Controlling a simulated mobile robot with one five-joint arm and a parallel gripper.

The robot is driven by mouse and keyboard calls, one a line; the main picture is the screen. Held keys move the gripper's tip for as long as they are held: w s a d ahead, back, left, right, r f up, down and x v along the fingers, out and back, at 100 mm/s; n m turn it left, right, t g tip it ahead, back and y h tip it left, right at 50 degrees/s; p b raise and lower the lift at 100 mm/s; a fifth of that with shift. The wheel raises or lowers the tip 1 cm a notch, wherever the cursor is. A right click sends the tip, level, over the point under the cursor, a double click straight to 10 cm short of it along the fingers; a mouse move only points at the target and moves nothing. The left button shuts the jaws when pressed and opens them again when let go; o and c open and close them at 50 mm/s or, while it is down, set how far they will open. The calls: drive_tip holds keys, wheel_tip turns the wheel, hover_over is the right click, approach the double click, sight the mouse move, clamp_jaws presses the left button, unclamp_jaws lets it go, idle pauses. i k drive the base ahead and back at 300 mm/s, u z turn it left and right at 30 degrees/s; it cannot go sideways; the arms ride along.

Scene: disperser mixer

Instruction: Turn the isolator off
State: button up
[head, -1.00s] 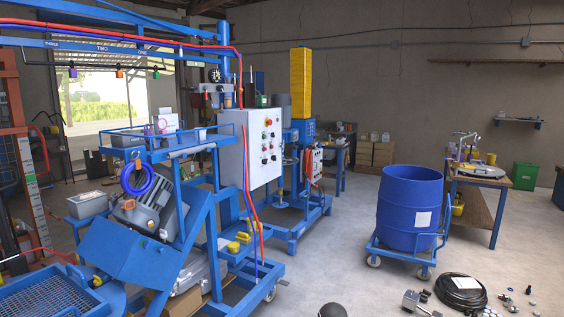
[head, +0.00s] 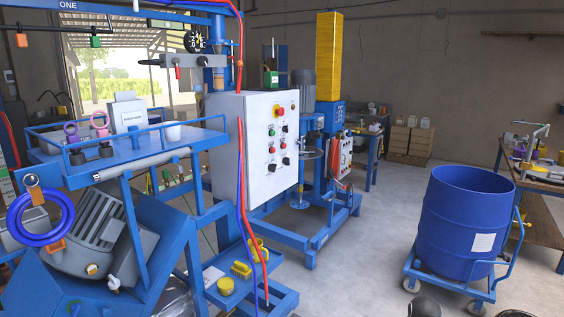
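A white control cabinet (head: 240,150) stands in the middle of the head view, on a blue frame. Near the top of its front panel is a red knob on a yellow plate (head: 279,111), which looks like the isolator. Its handle position is too small to tell. Green, red and black buttons and knobs (head: 272,150) sit below it. A smaller grey box (head: 346,155) with red parts is on the machine behind, to the right.
A blue bench (head: 150,152) and a grey motor (head: 100,235) fill the left foreground. Red and blue hoses (head: 241,180) hang along the cabinet's near side. A blue drum (head: 465,225) stands on a trolley at right. Clear floor (head: 360,270) lies between the cabinet and drum.

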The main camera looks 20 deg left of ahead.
sight(273, 167)
drive_tip(key=u, duration=0.65)
drive_tip(key=i, duration=1.2)
drive_tip(key=u, duration=0.75)
